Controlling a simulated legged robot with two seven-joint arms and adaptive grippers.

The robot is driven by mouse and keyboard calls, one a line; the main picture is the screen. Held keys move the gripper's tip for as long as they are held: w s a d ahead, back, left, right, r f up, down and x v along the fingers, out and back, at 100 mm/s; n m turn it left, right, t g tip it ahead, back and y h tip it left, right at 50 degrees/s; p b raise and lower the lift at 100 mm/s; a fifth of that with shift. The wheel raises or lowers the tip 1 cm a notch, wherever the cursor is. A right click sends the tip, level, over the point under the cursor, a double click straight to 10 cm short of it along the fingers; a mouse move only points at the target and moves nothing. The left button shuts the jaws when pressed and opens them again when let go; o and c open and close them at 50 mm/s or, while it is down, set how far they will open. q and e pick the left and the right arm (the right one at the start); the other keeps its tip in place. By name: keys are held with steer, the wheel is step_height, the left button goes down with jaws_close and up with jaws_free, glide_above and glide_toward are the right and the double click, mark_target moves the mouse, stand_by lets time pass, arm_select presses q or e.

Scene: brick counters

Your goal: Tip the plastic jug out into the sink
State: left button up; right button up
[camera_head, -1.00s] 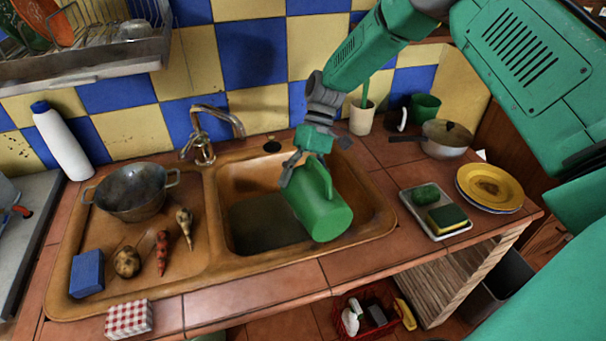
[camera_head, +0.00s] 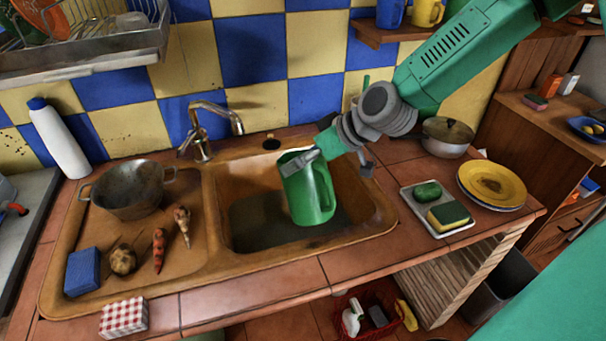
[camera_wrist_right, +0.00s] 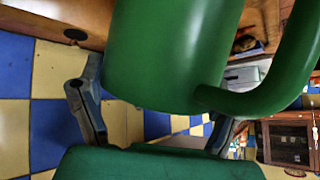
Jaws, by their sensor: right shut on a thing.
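The green plastic jug (camera_head: 308,192) is over the sink basin (camera_head: 255,222) in the head view, nearly upright with a slight tilt, its open mouth up and its handle to the right. My right gripper (camera_head: 322,157) is shut on the jug near its upper part. In the right wrist view the jug (camera_wrist_right: 170,60) fills the middle, with its handle curving at right and the gripper's fingers (camera_wrist_right: 155,115) on either side. The inside of the jug is mostly hidden, so I cannot tell what it holds. My left gripper is not in view.
A metal tap (camera_head: 205,125) stands behind the basin. A grey pot (camera_head: 128,192) and vegetables lie on the drainboard at left. A sponge tray (camera_head: 437,212), yellow plates (camera_head: 493,183) and a lidded pan (camera_head: 447,137) are at right.

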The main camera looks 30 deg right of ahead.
steer(key=t+b, duration=0.1)
steer(key=b, duration=0.1)
steer(key=r+n+t+b, duration=0.1)
steer(key=t+b, duration=0.2)
steer(key=shift+r+b, duration=0.35)
steer(key=shift+b, duration=0.05)
steer(key=shift+w+r+n+t, duration=0.1)
steer(key=shift+r+n+t, duration=0.2)
steer(key=shift+r+t, duration=0.15)
steer(key=shift+f, duration=0.15)
